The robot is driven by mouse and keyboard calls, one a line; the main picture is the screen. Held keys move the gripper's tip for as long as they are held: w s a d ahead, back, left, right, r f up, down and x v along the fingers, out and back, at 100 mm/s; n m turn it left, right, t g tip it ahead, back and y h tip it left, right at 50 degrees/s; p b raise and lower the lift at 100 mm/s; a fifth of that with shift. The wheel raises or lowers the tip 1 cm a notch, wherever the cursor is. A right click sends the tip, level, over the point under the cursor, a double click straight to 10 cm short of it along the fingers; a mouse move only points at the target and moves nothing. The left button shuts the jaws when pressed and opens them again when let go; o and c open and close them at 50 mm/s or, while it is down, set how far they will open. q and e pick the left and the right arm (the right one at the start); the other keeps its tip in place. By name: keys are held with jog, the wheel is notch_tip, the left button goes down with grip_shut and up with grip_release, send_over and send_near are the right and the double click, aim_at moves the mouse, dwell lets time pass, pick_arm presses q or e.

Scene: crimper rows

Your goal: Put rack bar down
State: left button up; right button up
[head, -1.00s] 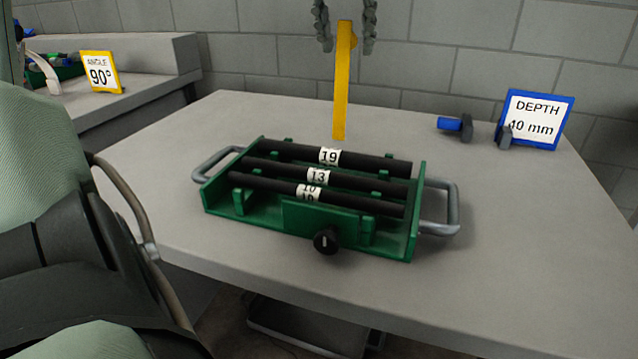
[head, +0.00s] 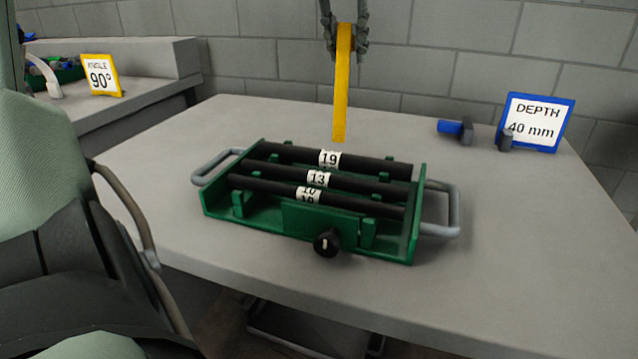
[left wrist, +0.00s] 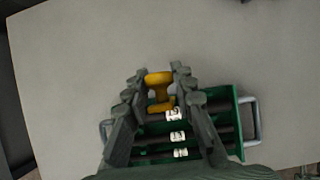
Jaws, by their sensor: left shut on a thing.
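A yellow bar (head: 341,95) stands upright behind the green rack (head: 300,218) in the head view. I cannot tell whether its lower end touches the rack or table. My left gripper (head: 344,38) is shut on the bar's upper end. In the left wrist view the yellow bar (left wrist: 158,80) shows between the fingers of my left gripper (left wrist: 158,92). The green rack holds black rods labelled 19 (head: 375,166), 13 (head: 375,184) and 10 (head: 365,203). My right gripper is not in view.
The rack lies on a grey table (head: 520,270) with a black knob (head: 326,243) at its front and grey side handles. A blue-framed DEPTH 40 mm sign (head: 536,122) and a blue-handled tool (head: 452,127) are at the back right. An ANGLE 90° sign (head: 101,75) stands on another surface.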

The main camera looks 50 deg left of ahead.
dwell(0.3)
pick_arm(q)
jog(key=shift+s+d+b, duration=0.3)
jog(key=shift+s+b, duration=0.1)
jog(key=shift+s, duration=0.05)
jog(key=shift+s+d+f+b, duration=0.1)
jog(key=shift+s+d+b, duration=0.3)
jog(key=shift+s, duration=0.3)
jog(key=shift+s+d+f+b, duration=0.1)
jog(key=shift+s+d+b, duration=0.3)
jog(key=shift+s, duration=0.3)
jog(key=shift+s+d+f+b, duration=0.1)
jog(key=shift+s+d+b, duration=0.3)
jog(key=shift+s, duration=0.3)
jog(key=shift+s+d+r+b, duration=0.1)
jog(key=shift+s+d+b, duration=0.2)
jog(key=shift+s, duration=0.3)
jog(key=shift+s+d+r+b, duration=0.1)
jog(key=shift+s+d+b, duration=0.15)
jog(key=shift+s, duration=0.35)
jog(key=shift+c, duration=0.2)
